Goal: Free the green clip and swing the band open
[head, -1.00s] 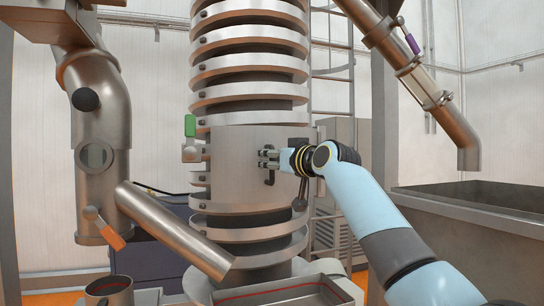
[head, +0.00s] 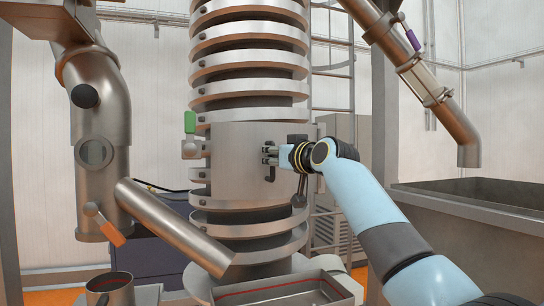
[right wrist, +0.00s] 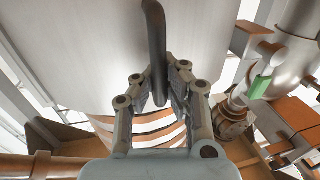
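The green clip (head: 190,122) stands upright at the left edge of the steel band (head: 235,170) on the column. It also shows at the right in the right wrist view (right wrist: 259,87). The band lies flat around the column. A dark handle (head: 270,175) hangs on the band's right part; in the right wrist view the handle (right wrist: 156,40) runs down between my fingers. My right gripper (head: 270,154) is shut on this handle, one finger on each side, though the contact is partly hidden. My left gripper is not in view.
A slanted steel chute (head: 180,230) and an elbow pipe (head: 100,110) stand left of the column. A shallow tray (head: 330,285) lies below it. A grey bin (head: 465,210) and a sloping pipe (head: 440,100) are at the right. A ladder stands behind.

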